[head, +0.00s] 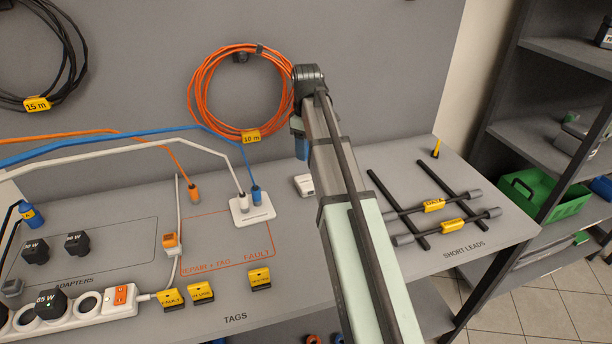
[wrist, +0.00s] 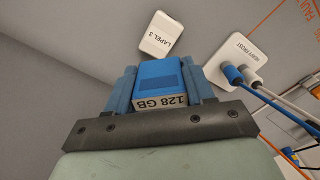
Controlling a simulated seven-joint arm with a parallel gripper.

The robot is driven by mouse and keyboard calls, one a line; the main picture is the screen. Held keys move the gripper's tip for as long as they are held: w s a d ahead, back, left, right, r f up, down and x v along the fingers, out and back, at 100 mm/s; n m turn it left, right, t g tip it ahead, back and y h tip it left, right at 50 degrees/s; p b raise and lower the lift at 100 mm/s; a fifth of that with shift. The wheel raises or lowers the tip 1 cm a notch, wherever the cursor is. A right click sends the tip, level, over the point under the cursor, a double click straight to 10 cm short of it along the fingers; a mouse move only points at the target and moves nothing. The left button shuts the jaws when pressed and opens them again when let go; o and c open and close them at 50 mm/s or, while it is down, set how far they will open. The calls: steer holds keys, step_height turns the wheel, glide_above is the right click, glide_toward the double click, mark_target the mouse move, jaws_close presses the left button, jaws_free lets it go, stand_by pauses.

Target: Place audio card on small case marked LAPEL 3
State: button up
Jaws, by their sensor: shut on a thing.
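My gripper (wrist: 163,82) is shut on a blue audio card (wrist: 158,78) with a white edge label reading 128 GB. The card sits between the two blue fingers. The small white case marked LAPEL 3 (wrist: 161,34) lies beyond the fingertips in the wrist view, apart from the card. In the head view the case (head: 304,185) lies on the grey bench, just left of my arm. My gripper (head: 300,148) shows partly there, above and behind the case; my arm hides much of it, and I cannot make out the card.
A white socket plate (head: 252,212) with blue and white plugs stands left of the case. Two dark rails (head: 398,208) holding short leads with yellow tags lie to the right. An orange cable coil (head: 205,100) hangs on the back panel. Yellow tags (head: 200,292) line the front edge.

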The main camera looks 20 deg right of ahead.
steer(key=shift+f, duration=4.45)
steer(key=shift+f, duration=0.1)
steer(key=o, duration=1)
step_height(320, 180, up, 12)
steer(key=shift+r, duration=0.1)
